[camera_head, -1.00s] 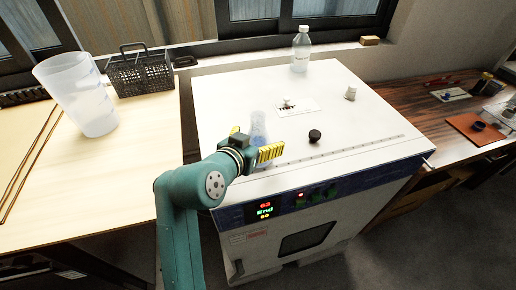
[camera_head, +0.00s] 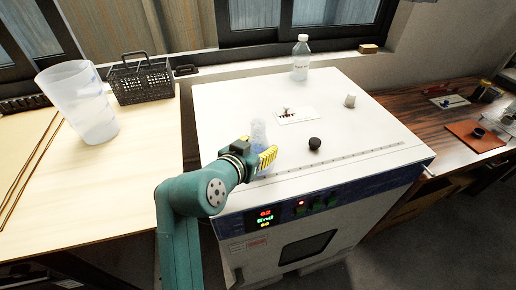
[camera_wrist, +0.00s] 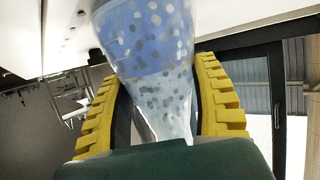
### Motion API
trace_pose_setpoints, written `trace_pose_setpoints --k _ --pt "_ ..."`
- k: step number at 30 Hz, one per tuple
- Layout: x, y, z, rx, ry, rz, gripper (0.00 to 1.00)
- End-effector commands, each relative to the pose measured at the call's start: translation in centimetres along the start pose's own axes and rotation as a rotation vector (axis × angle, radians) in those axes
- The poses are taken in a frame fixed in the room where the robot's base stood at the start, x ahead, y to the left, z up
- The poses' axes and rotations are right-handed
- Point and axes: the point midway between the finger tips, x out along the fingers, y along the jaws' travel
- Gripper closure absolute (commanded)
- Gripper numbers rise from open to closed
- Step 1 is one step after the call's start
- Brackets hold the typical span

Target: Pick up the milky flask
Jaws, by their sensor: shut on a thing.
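The milky flask (camera_head: 258,134) is a translucent, bluish vessel with grey speckles near the front left edge of the oven's white top. My gripper (camera_head: 258,160) reaches it from the front left, with yellow pads on both sides of it. In the wrist view the flask (camera_wrist: 152,60) stands between the two yellow fingers of my gripper (camera_wrist: 165,100), which are shut on it. Its lower part in the head view is hidden behind the gripper. I cannot tell whether its base touches the oven top.
On the drying oven (camera_head: 230,100) are a clear bottle (camera_head: 301,58), a black knob (camera_head: 315,143), a small white piece (camera_head: 350,101) and a label card (camera_head: 297,116). Left, a large translucent beaker (camera_head: 80,105) and a black basket (camera_head: 141,82) stand on a light table.

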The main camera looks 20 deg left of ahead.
Motion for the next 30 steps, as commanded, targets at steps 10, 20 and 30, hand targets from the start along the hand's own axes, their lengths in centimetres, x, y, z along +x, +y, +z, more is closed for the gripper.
trace_pose_setpoints --k 10,20,30 --pt "-1.1 0.0 -2.6 0.003 0.005 -0.001 0.78" --pt "-2.5 0.0 -6.1 0.003 0.005 -0.001 0.78" --pt "-3.5 0.0 -8.6 0.001 0.004 0.0 0.78"
